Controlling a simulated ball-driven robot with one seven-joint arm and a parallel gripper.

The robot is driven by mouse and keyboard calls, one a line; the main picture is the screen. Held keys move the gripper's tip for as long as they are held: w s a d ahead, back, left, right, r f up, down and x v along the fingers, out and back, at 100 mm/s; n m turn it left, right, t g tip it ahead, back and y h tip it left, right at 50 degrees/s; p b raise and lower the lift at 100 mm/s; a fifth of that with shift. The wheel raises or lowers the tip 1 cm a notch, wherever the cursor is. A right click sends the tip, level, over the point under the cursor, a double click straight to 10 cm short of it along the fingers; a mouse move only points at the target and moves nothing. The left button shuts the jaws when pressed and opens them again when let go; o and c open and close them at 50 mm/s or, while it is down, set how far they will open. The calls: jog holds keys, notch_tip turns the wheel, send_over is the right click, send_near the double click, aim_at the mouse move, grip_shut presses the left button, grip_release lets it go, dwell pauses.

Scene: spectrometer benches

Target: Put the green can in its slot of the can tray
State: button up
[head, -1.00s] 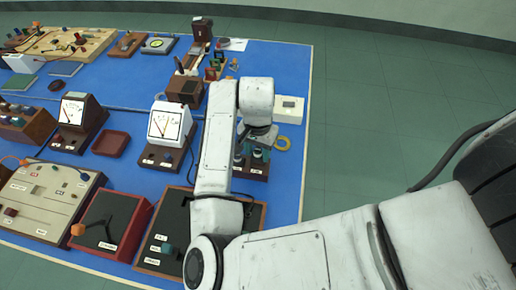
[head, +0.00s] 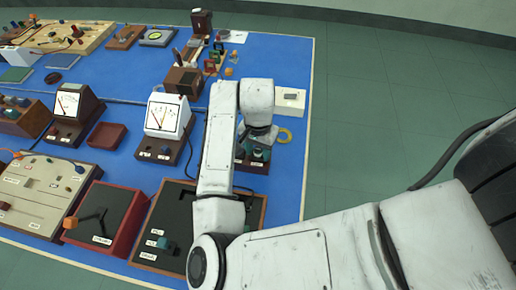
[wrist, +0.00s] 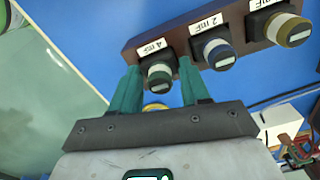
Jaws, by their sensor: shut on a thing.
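The can tray (wrist: 185,47) is a brown strip with black square slots labelled 4 mF, 2 mF and one partly cut off. In the wrist view, the green can (wrist: 158,75) is between the teal fingertips of my gripper (wrist: 159,76), which is shut on it. The can is at the 4 mF end slot; I cannot tell if it is fully seated or just above. A blue can (wrist: 215,50) is at the 2 mF slot and an olive-yellow can (wrist: 288,28) at the third. In the head view, my gripper (head: 258,152) is over the tray, mostly hidden by my arm.
A yellow ring (head: 284,135) lies right of the tray, near the blue bench's right edge. A white box (head: 290,101) is behind it. A white-faced meter (head: 167,115) stands to the left, and a black-topped wooden box (head: 175,220) is in front.

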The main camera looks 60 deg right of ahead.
jog(key=o, duration=1.1)
jog(key=shift+r, duration=0.1)
notch_tip(320, 180, up, 11)
jog(key=shift+f, duration=0.15)
dwell(0.3)
